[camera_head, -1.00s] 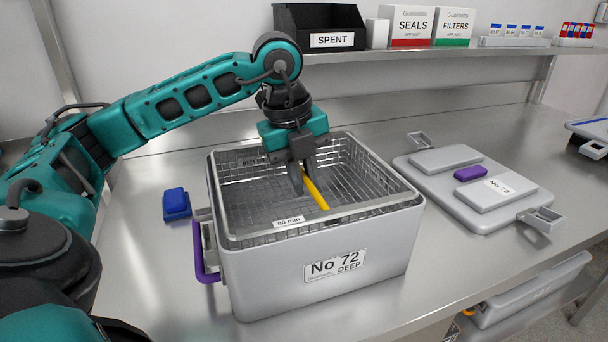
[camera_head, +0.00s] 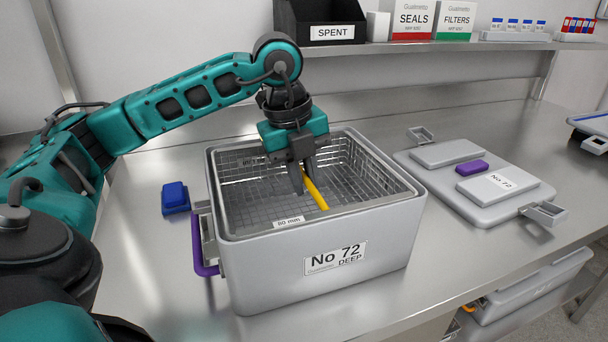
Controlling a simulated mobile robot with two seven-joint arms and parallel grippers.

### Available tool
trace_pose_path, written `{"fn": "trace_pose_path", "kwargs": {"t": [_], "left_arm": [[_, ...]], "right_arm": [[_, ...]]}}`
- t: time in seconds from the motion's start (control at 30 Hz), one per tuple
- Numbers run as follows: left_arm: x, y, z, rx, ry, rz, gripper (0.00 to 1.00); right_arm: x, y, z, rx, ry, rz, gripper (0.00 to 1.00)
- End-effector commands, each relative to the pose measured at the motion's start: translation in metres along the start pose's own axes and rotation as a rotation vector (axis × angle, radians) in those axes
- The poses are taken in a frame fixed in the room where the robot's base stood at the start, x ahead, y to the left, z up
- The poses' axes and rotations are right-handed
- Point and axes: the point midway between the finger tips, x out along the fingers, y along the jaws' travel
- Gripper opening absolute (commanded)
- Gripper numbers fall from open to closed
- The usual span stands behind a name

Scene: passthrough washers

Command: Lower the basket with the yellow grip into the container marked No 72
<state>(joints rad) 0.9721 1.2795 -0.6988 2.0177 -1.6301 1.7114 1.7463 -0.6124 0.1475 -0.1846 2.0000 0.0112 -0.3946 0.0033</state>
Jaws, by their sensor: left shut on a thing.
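The grey container marked No 72 DEEP (camera_head: 300,287) stands open on the steel bench. The wire basket (camera_head: 290,222), with an 80 mm tag on its front, sits inside it, its rim near the level of the container's rim. Its yellow grip (camera_head: 315,192) runs across the middle. My left gripper (camera_head: 304,182) points down over the basket and is shut on the yellow grip. Whether the basket's bottom touches the container floor is hidden. My right gripper is not in view.
The lid marked No 72 (camera_head: 480,212) lies on the bench to the right. A blue block (camera_head: 175,198) lies left of the container, near its purple handle (camera_head: 200,248). A shelf at the back holds a SPENT bin (camera_head: 320,20) and boxes.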

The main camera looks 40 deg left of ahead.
Motion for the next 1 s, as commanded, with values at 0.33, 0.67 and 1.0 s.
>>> {"fn": "trace_pose_path", "kwargs": {"t": [0.33, 0.67, 1.0], "left_arm": [[0.005, 0.001, 0.0, 0.0, -0.001, -0.002, 0.0], [0.01, 0.002, 0.0, 0.0, -0.001, -0.003, 0.0], [0.015, 0.003, 0.0, 0.0, -0.001, -0.003, 0.0]], "right_arm": [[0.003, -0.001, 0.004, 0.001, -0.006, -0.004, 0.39], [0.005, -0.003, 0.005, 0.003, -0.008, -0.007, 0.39], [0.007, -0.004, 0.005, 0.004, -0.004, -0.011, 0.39]]}}
